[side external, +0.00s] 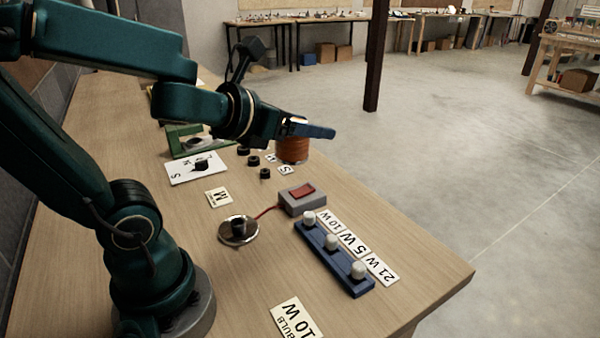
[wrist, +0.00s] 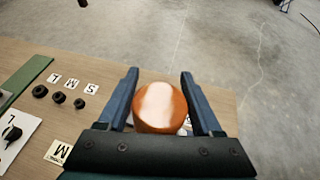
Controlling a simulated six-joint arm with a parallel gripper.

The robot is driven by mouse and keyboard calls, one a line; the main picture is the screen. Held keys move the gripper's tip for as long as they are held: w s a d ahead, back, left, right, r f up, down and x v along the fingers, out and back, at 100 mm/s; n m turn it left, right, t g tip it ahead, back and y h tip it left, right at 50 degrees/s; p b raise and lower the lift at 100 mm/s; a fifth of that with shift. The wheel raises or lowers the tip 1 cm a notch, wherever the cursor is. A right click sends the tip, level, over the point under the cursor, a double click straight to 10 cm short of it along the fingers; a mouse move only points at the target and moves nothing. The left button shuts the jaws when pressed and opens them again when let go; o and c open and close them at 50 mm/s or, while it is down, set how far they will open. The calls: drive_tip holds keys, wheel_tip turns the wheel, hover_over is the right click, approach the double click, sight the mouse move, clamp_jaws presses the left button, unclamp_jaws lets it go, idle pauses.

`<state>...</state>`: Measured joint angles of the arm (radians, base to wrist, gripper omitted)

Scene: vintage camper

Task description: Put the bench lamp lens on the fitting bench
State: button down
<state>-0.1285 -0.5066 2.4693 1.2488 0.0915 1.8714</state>
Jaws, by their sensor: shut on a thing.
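The orange, ribbed, round lens (side external: 293,149) is between the fingers of my gripper (side external: 312,131), near the far right edge of the wooden bench (side external: 420,282). In the wrist view the lens (wrist: 160,108) shows its shiny top between the two blue fingers of my gripper (wrist: 159,74). My gripper is shut on it. The lens appears held above the bench top; the exact gap under it cannot be told. A round metal base (side external: 238,230) with a black holder stands on the bench, wired in red to a switch box (side external: 302,199).
A blue rack (side external: 333,258) with white bulbs stands beside wattage cards (side external: 357,247). Several black rings (side external: 265,173) lie by letter cards. A white card (side external: 196,168) and green frame (side external: 184,140) are farther back. The near right bench is mostly clear.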

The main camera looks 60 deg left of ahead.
drive_tip(key=w+d+r+m+h, duration=0.1)
drive_tip(key=d+m+h, duration=0.1)
drive_tip(key=d, duration=0.4)
drive_tip(key=shift+w+d+r+t+h, duration=0.15)
drive_tip(key=shift+w+r+t+h, duration=0.15)
drive_tip(key=shift+t+h, duration=0.1)
drive_tip(key=shift+r, duration=0.1)
drive_tip(key=s+a+f+n+g+y, duration=0.5)
drive_tip(key=s+a+n+y, duration=0.1)
drive_tip(key=a+n, duration=0.1)
drive_tip(key=s+a+f+n+g+y, duration=0.5)
drive_tip(key=s+a+n+g+y, duration=0.1)
drive_tip(key=a, duration=0.4)
drive_tip(key=n+y, duration=0.1)
drive_tip(key=n, duration=0.1)
drive_tip(key=shift+n, duration=0.3)
